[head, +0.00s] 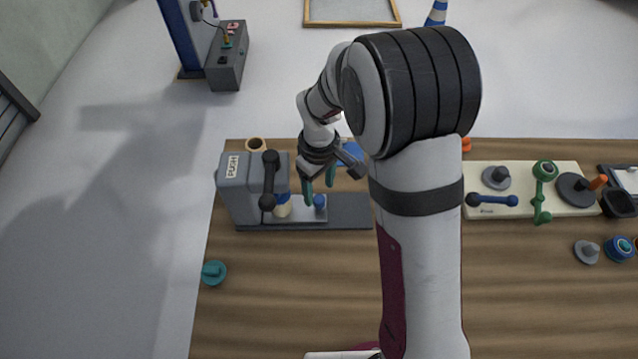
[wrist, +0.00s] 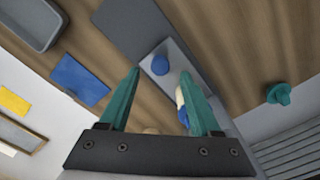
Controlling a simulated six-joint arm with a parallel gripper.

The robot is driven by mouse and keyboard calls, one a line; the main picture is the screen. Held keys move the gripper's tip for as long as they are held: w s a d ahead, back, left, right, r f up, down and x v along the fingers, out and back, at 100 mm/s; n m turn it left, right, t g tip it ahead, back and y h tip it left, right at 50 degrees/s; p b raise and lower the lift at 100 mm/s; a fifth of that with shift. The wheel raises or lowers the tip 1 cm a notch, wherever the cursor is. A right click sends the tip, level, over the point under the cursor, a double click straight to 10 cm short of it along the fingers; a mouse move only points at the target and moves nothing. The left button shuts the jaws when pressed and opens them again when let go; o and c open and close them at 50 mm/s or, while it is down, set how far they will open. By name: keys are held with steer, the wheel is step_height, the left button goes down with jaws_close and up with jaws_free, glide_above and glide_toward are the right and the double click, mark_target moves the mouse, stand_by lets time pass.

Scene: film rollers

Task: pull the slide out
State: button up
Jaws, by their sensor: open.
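The slide (head: 308,214) is a light grey plate sticking out of the right side of a grey machine (head: 240,190) marked PUSH. It lies over a dark grey base (head: 350,212). A blue knob (head: 320,201) stands near its right end, and a cream and blue piece (head: 283,208) sits nearer the machine. My gripper (head: 319,189) is open, its teal fingers pointing down close above the knob. In the wrist view the blue knob (wrist: 160,65) appears between and just beyond the fingertips (wrist: 160,73). Contact cannot be told. The slide's inner end is hidden by the machine.
A black lever (head: 269,180) stands on the machine's front. A teal knobbed piece (head: 214,272) lies at the table's left edge. A cream board (head: 520,190) with rollers and handles is at the right. The base right of the slide looks clear, though my arm hides part.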

mark_target(319, 199)
steer(key=shift+f, duration=1.9)
jaws_close()
steer(key=shift+r, duration=0.1)
